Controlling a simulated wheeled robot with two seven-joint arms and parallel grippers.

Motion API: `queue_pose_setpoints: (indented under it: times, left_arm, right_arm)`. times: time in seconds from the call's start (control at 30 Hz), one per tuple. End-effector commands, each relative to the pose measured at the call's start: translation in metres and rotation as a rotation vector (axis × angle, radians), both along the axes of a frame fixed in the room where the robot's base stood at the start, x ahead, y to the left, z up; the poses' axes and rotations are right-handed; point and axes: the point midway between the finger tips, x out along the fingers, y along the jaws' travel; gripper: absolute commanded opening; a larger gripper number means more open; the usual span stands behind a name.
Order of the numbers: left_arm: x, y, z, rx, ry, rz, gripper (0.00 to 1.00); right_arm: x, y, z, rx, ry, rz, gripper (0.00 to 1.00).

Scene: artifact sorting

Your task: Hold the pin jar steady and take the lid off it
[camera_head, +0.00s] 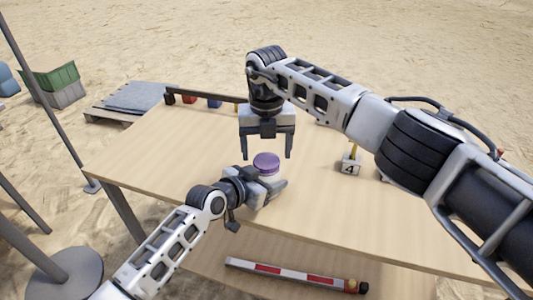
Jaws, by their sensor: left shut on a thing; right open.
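The pin jar (267,174) is a small pale jar with a purple lid (266,160) on top. It stands upright near the middle of the table (190,140). My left gripper (274,184) is shut on the jar's body from the left and front, below the lid; its fingers hide much of the jar. My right gripper (267,153) is open and empty, with its fingers pointing down. It is above and behind the jar, apart from the lid.
A marker with the number 4 (349,168) stands on the table to the right. A dark rail with small coloured blocks (215,102) runs along the back edge. A red and white striped bar (290,273) lies below the table's front edge. The table's left part is clear.

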Motion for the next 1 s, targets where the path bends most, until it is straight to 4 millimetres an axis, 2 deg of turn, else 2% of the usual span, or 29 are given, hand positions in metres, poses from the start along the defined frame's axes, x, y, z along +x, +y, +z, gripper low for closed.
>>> queue_pose_setpoints:
  times: [0.1,0.17,0.4,0.43,0.5,0.83,1.0]
  left_arm:
    - [0.0,0.0,-0.001,0.0,0.001,-0.001,0.0]
    - [0.0,0.0,-0.001,0.0,0.001,-0.001,0.0]
    - [0.0,0.0,-0.001,0.0,0.001,-0.001,0.0]
    - [0.0,0.0,-0.001,0.0,0.001,-0.001,0.71]
    - [0.0,0.0,-0.001,0.0,0.001,-0.001,0.88]
    - [-0.002,0.002,0.001,0.0,0.0,0.0,0.88]
    - [-0.015,0.014,0.008,0.0,0.0,0.001,0.88]
  right_arm:
    - [0.001,0.0,0.018,0.0,-0.003,0.0,0.75]
    - [0.0,0.0,0.023,-0.001,-0.001,0.001,0.75]
    - [0.0,0.0,0.026,0.0,0.001,0.001,0.75]
    - [0.0,0.0,0.026,0.0,0.001,0.001,0.75]
    - [0.0,0.0,0.026,0.0,0.001,0.001,0.75]
    - [0.0,0.0,0.026,0.0,0.001,0.001,0.75]
    - [0.0,0.0,0.029,0.0,0.001,0.001,0.75]
